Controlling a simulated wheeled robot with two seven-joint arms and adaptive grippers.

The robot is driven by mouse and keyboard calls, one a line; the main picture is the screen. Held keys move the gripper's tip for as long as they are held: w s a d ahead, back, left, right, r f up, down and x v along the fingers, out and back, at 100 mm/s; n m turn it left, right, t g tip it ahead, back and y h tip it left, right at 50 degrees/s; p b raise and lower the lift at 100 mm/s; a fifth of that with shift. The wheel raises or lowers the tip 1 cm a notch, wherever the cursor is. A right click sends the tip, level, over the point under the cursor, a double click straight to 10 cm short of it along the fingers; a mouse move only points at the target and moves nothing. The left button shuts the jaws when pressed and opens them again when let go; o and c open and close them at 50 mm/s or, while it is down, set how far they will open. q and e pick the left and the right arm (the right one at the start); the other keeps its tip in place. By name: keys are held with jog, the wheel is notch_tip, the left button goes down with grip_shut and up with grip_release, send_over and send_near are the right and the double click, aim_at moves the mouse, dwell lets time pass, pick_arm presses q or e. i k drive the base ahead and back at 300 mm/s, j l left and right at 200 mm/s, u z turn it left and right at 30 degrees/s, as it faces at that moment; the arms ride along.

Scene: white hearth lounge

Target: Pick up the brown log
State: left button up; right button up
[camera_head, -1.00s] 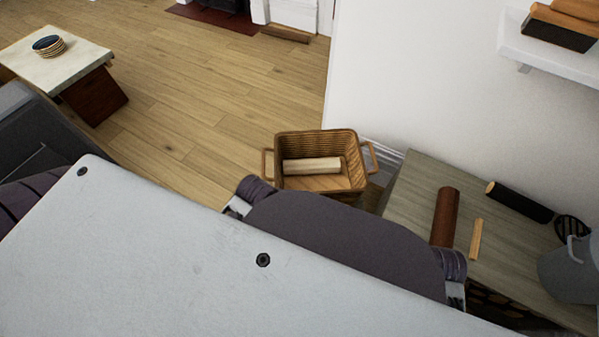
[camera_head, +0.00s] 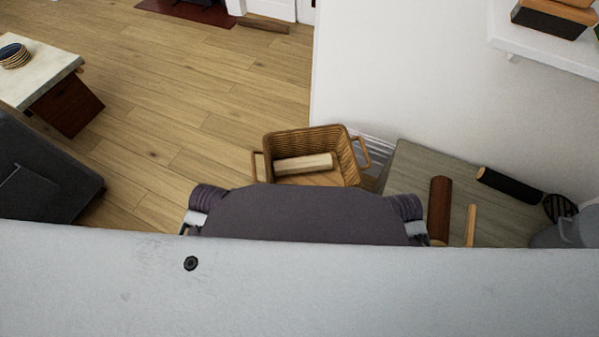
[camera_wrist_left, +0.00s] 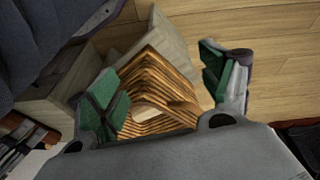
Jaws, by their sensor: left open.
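The brown log (camera_head: 440,208) lies on a grey-brown wooden bench top (camera_head: 402,180) at the right of the head view, its lower end near the pale part that fills the bottom. A black log (camera_head: 508,186) and a thin light stick (camera_head: 470,225) lie beside it. My left gripper (camera_wrist_left: 162,84) shows in the left wrist view with its green-padded fingers wide apart and nothing between the pads. A ribbed orange-brown object (camera_wrist_left: 160,92) lies beyond the fingers. The brown log cannot be made out there. My right gripper is in neither view.
A wicker basket (camera_head: 350,160) with a pale log (camera_head: 304,163) stands on the floor left of the bench. A grey bucket (camera_head: 562,234) stands at the bench's right. A white wall shelf (camera_head: 540,48) hangs above. Open wooden floor (camera_head: 200,110) lies left, with a low pale-topped table (camera_head: 50,72).

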aim_at(439, 212)
jog(key=z, duration=1.7)
jog(key=k+j+z, duration=0.1)
jog(key=k+z, duration=0.15)
jog(key=z, duration=0.15)
jog(key=k+z, duration=0.25)
jog(key=z, duration=0.2)
jog(key=k+l+z, duration=0.15)
jog(key=z, duration=0.25)
jog(key=k, duration=0.15)
